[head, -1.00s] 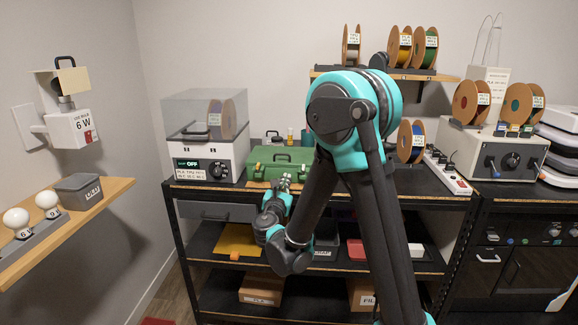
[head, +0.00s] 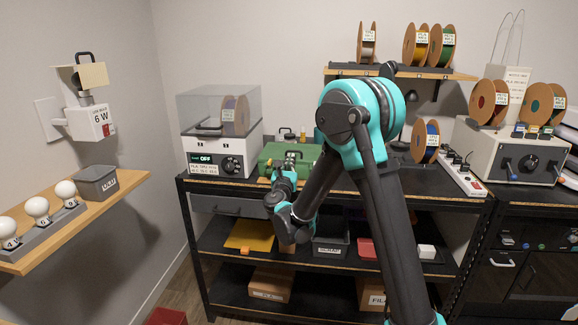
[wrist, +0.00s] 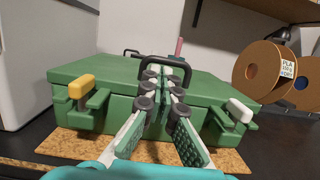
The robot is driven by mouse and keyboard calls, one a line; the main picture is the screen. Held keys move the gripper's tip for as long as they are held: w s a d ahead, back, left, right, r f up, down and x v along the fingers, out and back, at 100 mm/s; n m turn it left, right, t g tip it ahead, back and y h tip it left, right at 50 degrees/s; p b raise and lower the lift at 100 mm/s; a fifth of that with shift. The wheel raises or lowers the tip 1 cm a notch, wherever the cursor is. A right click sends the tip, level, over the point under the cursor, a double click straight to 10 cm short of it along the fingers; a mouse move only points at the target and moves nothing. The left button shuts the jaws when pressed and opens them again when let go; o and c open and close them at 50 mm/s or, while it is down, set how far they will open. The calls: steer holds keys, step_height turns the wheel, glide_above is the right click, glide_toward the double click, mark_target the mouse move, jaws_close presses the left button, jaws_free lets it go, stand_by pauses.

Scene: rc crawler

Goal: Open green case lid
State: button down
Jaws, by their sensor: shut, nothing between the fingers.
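The green case (head: 309,151) sits on the bench top with its lid down. In the wrist view the case (wrist: 75,72) faces me. It has a black handle (wrist: 130,53) and two front latches, a yellow-tipped one (wrist: 80,89) at left and a white-tipped one (wrist: 241,110) at right. My gripper (wrist: 161,78) is shut and empty, in front of the case's middle between the latches. Its fingers hide part of the front and handle. Whether they touch the case I cannot tell. In the head view my gripper (head: 291,158) overlaps the case.
A white machine (head: 219,155) with a clear cover stands left of the case. Filament spools (head: 425,141) and a power strip (head: 462,176) are to the right. A cork-coloured mat (wrist: 72,146) lies under the case. A shelf (head: 402,73) hangs above.

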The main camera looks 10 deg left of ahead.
steer(key=shift+w+r, duration=0.1)
steer(key=shift+w, duration=0.05)
stand_by(0.3)
steer(key=shift+r+g, duration=0.3)
steer(key=shift+r, duration=0.2)
steer(key=shift+r, duration=0.1)
